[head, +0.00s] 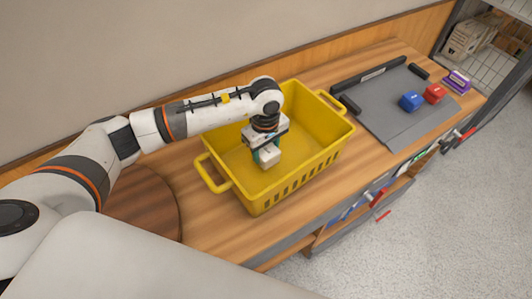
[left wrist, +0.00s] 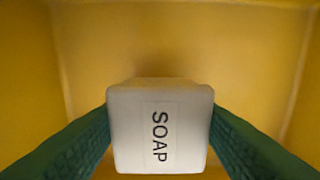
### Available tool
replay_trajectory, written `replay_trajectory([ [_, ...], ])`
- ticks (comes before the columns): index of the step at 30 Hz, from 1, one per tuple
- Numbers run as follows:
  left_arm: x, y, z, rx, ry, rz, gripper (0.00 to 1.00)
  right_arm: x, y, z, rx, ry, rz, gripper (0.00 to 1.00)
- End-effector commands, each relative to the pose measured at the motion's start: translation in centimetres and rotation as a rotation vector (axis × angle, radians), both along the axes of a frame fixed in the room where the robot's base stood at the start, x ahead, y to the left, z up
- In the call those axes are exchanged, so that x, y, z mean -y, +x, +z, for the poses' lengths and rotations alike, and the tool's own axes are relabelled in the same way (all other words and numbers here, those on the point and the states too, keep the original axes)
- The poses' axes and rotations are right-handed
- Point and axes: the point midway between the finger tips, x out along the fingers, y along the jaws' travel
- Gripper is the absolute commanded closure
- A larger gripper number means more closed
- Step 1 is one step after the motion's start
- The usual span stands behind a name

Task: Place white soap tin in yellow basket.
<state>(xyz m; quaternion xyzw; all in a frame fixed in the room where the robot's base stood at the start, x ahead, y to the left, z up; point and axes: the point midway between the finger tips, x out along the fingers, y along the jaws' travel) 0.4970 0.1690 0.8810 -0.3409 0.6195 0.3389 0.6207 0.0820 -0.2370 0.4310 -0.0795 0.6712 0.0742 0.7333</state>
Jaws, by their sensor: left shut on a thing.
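The white soap tin (left wrist: 160,128), marked SOAP, is between the two green fingers of my left gripper (left wrist: 160,135) in the left wrist view. The gripper is shut on it. In the head view the white tin (head: 269,156) shows below my left gripper (head: 266,150), within the outline of the yellow basket (head: 301,179). The basket stands on the wooden counter and its walls surround the tin in the left wrist view (left wrist: 90,50). I cannot tell whether the tin touches the basket floor. My right gripper is not in view.
A grey mat (head: 385,112) with black bars lies right of the basket on the counter (head: 190,165). A blue item (head: 411,101), a red item (head: 433,93) and a purple box (head: 457,81) are at its right. A round brown board (head: 140,205) lies left.

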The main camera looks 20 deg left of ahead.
Motion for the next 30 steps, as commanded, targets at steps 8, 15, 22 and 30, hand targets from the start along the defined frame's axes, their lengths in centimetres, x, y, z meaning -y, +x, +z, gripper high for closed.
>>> replay_trajectory([
  [8,0.0,0.0,-2.9,0.0,0.0,-0.001,0.73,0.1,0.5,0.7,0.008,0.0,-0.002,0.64],
  [15,0.0,0.0,-3.1,-0.001,0.001,-0.001,0.73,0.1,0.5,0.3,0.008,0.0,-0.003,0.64],
  [22,0.0,0.0,-3.1,-0.001,0.001,0.0,0.27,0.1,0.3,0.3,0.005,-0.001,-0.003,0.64],
  [30,0.0,0.0,-3.0,-0.002,0.001,0.0,0.27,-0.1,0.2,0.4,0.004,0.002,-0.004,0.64],
])
